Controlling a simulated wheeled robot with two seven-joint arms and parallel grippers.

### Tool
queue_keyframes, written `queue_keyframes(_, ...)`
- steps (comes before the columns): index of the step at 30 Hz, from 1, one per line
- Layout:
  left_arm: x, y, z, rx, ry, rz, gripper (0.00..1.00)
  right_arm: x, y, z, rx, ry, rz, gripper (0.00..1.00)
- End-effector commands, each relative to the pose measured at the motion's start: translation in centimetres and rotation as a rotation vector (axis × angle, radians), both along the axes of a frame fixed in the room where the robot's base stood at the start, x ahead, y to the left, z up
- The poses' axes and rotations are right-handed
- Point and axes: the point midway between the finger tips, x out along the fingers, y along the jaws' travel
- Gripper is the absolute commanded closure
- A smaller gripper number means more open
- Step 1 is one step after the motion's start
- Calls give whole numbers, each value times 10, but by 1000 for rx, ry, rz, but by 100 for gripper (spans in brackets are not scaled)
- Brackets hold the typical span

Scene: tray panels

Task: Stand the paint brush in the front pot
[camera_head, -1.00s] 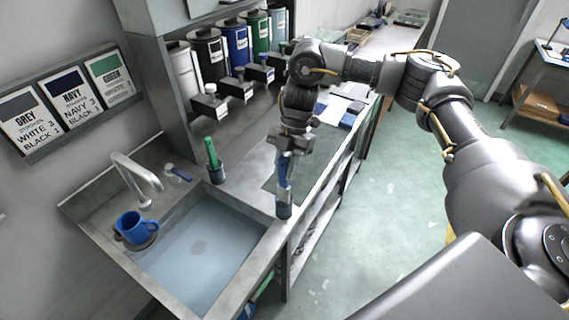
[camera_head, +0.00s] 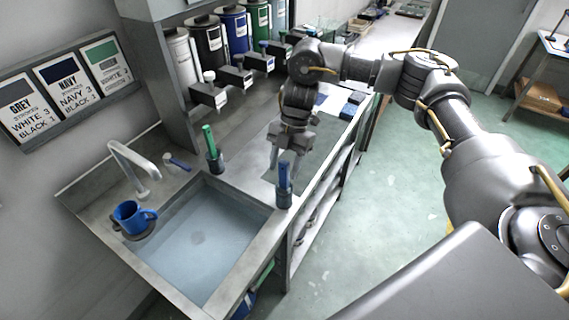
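A blue-handled paint brush (camera_head: 283,174) stands nearly upright in the dark front pot (camera_head: 284,196) at the sink's right corner. Its lower end is hidden inside the pot. My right gripper (camera_head: 285,163) points down at the top of the brush handle. Its two fingers are spread, one on either side of the handle, with visible gaps, and it appears to hold nothing. My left gripper is not in view.
A second pot (camera_head: 216,163) holds a green-handled brush (camera_head: 208,138) behind the sink (camera_head: 190,235). A blue mug (camera_head: 130,216) stands on the sink's left side near the tap (camera_head: 130,160). Paint canisters (camera_head: 208,50) line the shelf above the counter.

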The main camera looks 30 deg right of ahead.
Motion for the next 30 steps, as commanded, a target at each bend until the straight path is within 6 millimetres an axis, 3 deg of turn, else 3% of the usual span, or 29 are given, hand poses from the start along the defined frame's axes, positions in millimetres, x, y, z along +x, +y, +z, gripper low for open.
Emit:
queue_keyframes(7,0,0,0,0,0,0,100,0,0,1,0,0,0,51)
queue_keyframes(11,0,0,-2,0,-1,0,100,3,-4,11,0,-3,-1,51)
queue_keyframes(24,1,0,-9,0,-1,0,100,18,-30,83,-2,-3,-1,51)
queue_keyframes(30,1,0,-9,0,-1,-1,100,21,-35,98,-1,-1,0,51)
